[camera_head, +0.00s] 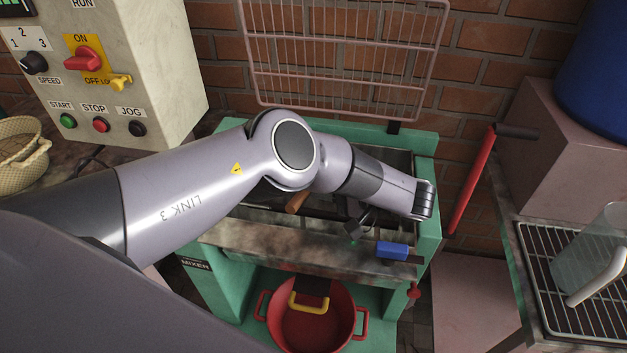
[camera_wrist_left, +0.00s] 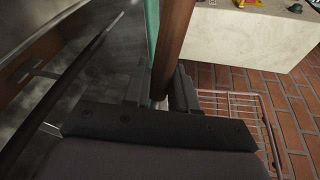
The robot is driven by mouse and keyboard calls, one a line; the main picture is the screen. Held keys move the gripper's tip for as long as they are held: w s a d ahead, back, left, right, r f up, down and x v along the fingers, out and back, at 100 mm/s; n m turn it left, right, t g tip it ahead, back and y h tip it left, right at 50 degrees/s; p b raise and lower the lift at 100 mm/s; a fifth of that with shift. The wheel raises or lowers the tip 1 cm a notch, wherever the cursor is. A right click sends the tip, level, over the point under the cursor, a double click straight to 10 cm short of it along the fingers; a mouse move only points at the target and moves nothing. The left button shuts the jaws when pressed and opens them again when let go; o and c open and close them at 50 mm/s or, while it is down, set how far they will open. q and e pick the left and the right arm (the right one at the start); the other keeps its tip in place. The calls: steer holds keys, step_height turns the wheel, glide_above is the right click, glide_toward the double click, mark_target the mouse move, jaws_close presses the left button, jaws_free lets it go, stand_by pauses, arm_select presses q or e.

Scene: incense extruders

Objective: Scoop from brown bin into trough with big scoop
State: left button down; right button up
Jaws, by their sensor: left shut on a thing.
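My left arm reaches across the green mixer (camera_head: 425,245), whose metal trough (camera_head: 400,160) is partly covered by it. In the left wrist view my left gripper (camera_wrist_left: 160,92) is shut on a brown handle (camera_wrist_left: 176,40), taken to be the big scoop's. In the head view a brown wooden handle end (camera_head: 297,202) sticks out below my arm over the trough. The scoop's bowl is hidden, so I cannot tell whether it holds anything. I cannot make out the brown bin in either view. My right gripper is not in view.
A wire guard (camera_head: 345,50) stands raised behind the trough. A red-handled lever (camera_head: 470,180) is at its right. A blue block (camera_head: 392,250) sits at the front edge, above a red pot (camera_head: 310,325). A control box (camera_head: 165,60) stands left, a rack with a pitcher (camera_head: 590,250) right.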

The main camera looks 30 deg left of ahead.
arm_select(q)
steer(key=shift+r+h+p, duration=0.4)
steer(key=shift+h+p, duration=0.1)
steer(key=shift+h, duration=0.9)
steer(key=h, duration=0.3)
steer(key=r+h, duration=0.1)
steer(key=h, duration=0.2)
steer(key=shift+a+r, duration=0.1)
steer(key=shift+r, duration=0.05)
steer(key=h, duration=0.3)
steer(key=r+h, duration=0.1)
steer(key=h, duration=0.2)
steer(key=shift+r+h, duration=0.2)
steer(key=shift+h, duration=0.1)
steer(key=shift+h+b, duration=0.55)
steer(key=shift+h, duration=0.45)
steer(key=shift+r, duration=0.3)
steer(key=shift+s, duration=0.1)
